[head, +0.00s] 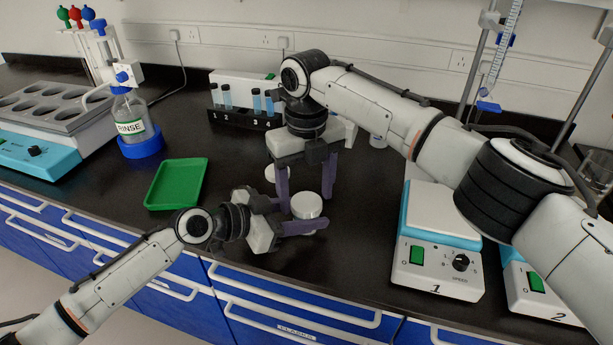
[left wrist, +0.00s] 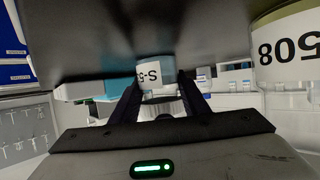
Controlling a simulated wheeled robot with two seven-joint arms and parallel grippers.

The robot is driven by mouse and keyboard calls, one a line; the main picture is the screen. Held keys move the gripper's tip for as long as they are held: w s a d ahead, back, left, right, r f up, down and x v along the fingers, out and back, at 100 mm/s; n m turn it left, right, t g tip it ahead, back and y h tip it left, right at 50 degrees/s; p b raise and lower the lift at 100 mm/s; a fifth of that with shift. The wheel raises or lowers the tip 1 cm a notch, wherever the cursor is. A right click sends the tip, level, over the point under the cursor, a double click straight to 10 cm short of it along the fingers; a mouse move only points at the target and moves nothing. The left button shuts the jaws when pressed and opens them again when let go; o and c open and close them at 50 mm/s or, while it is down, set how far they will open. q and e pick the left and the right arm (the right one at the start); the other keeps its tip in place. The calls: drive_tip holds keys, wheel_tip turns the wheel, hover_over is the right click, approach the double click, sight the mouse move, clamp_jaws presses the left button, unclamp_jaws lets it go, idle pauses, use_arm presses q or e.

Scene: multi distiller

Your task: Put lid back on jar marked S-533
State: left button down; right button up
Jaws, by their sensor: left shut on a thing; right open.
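A jar with a round white top (head: 307,204) stands on the black bench in the head view. In the left wrist view this jar (left wrist: 154,72) sits between my left fingers, with a partly hidden label reading "S-5". My left gripper (head: 306,215) is shut on its side, low over the bench; its fingers also show in the left wrist view (left wrist: 163,84). My right gripper (head: 305,206) is open above, its fingers pointing down on either side of the white top. I cannot tell whether the white top is a lid seated squarely on the jar.
A second jar with a white top (head: 272,173) stands behind; in the left wrist view a near jar (left wrist: 291,50) reads "508". A green tray (head: 177,184) lies left, and hotplate 1 (head: 437,250) stands right. A tube rack (head: 243,118) and RINSE bottle (head: 133,122) stand further back.

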drive_tip(key=shift+f, duration=0.45)
drive_tip(key=shift+c, duration=0.2)
drive_tip(key=c, duration=1.1)
drive_tip(key=shift+o, duration=0.2)
drive_tip(key=m, duration=0.3)
drive_tip(key=shift+c, duration=0.2)
drive_tip(key=o, duration=1.2)
drive_tip(key=shift+r, duration=2.3)
